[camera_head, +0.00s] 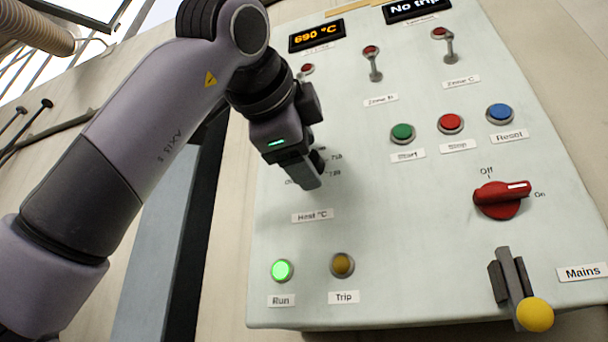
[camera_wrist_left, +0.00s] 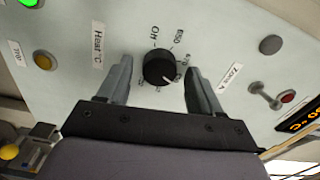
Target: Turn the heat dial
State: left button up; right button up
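The heat dial (camera_wrist_left: 160,67) is a round black knob with a light pointer mark on the pale panel, with "Off" and temperature marks around it. In the left wrist view it sits between the two fingers of my left gripper (camera_wrist_left: 159,80), with gaps showing on both sides. In the head view my left gripper (camera_head: 310,172) is at the panel just above the "Heat °C" label (camera_head: 312,216) and hides most of the dial. The display (camera_head: 317,36) reads 690 °C. My right gripper is not in view.
Start (camera_head: 403,132), Stop (camera_head: 451,122) and Reset (camera_head: 500,113) buttons lie to the right, with a red rotary switch (camera_head: 501,199) and the yellow-knobbed Mains lever (camera_head: 535,314) below them. The Run lamp (camera_head: 282,270) is lit green; the Trip lamp (camera_head: 342,265) is amber.

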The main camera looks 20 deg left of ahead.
pick_arm(q)
jog(key=s+b, duration=0.1)
jog(key=s, duration=0.6)
dwell(0.3)
jog(key=shift+s+a, duration=0.1)
dwell(0.5)
